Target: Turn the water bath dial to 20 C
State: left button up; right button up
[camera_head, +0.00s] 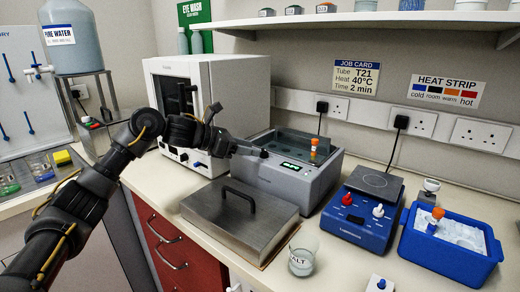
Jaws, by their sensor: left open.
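The water bath (318,180) is a grey box with a dark open basin and a small lit display (290,165) on its front, too small to read. Its dial cannot be made out clearly near my gripper. An orange-capped tube (314,152) stands upright at the basin. My left arm comes in from the left, and my left gripper (262,153) is open at the bath's left front, close to the panel left of the display. I cannot tell whether it touches the bath. My right gripper is not in view.
A metal lid (240,218) with a black handle lies in front of the bath. A glass beaker (302,262) stands near the bench edge. A blue hotplate (360,222) and blue ice tub (450,262) are right. A white oven-like cabinet (225,95) is behind my arm.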

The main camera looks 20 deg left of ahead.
aim_at(263, 151)
pick_arm(q)
jog(key=shift+x, duration=2.15)
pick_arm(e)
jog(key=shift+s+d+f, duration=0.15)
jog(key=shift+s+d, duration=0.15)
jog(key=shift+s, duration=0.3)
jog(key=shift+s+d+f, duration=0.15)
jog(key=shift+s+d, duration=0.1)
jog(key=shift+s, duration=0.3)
pick_arm(q)
jog(key=c, duration=1)
